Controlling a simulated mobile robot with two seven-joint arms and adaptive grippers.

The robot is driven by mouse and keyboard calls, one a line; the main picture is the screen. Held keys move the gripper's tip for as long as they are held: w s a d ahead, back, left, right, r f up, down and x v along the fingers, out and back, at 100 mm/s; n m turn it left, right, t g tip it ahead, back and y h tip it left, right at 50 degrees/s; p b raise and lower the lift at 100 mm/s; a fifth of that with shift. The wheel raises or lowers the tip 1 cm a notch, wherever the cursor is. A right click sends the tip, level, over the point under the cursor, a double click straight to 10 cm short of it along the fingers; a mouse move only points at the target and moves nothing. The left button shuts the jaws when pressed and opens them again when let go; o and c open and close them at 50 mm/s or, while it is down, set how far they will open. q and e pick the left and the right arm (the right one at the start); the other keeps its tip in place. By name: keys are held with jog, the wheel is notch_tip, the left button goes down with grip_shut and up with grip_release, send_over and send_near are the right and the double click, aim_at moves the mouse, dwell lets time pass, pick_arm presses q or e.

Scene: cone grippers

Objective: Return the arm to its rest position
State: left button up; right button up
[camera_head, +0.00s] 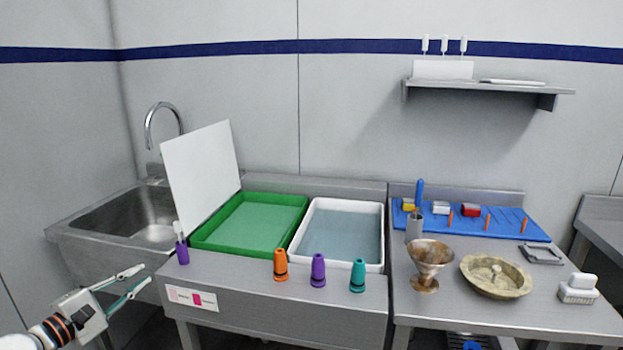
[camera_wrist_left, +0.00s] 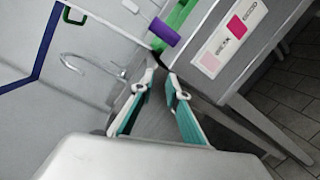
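My left gripper (camera_head: 141,281) is at the lower left in the head view, in front of the sink and left of the bench. Its fingers are spread with nothing between them. In the left wrist view the fingers (camera_wrist_left: 161,90) are also apart and empty, with the bench front beyond them. My right gripper shows in neither view.
A purple cone gripper (camera_head: 182,252) stands at the bench's left edge, nearest my left gripper. Orange (camera_head: 280,265), purple (camera_head: 318,270) and teal (camera_head: 358,275) ones line the front edge. Behind are a green tray (camera_head: 200,243), a white tray (camera_head: 384,236) and a sink (camera_head: 75,228).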

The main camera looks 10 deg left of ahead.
pick_arm(q)
jog(key=s+d+f+m+g+p, duration=0.1)
jog(key=s+d+f+m, duration=0.25)
jog(key=f, duration=0.35)
jog(key=s+d+f+m+g+p, duration=0.1)
jog(key=s+d+f+m+g, duration=0.15)
jog(key=d+f, duration=0.35)
jog(key=s+d+f+m+g+p, duration=0.1)
jog(key=s+d+f+m, duration=0.3)
jog(key=s+d+m, duration=0.2)
jog(key=s+d+f+m+g+y+p, duration=0.1)
jog(key=s+d+f+m, duration=0.4)
jog(key=s, duration=0.5)
jog(key=s+d+f+m+g+y+p, duration=0.1)
jog(key=s+d+f+m, duration=0.3)
jog(key=s+d+m, duration=0.3)
jog(key=shift+s+d+f, duration=0.2)
jog(key=shift+s+d, duration=0.5)
jog(key=shift+d, duration=0.5)
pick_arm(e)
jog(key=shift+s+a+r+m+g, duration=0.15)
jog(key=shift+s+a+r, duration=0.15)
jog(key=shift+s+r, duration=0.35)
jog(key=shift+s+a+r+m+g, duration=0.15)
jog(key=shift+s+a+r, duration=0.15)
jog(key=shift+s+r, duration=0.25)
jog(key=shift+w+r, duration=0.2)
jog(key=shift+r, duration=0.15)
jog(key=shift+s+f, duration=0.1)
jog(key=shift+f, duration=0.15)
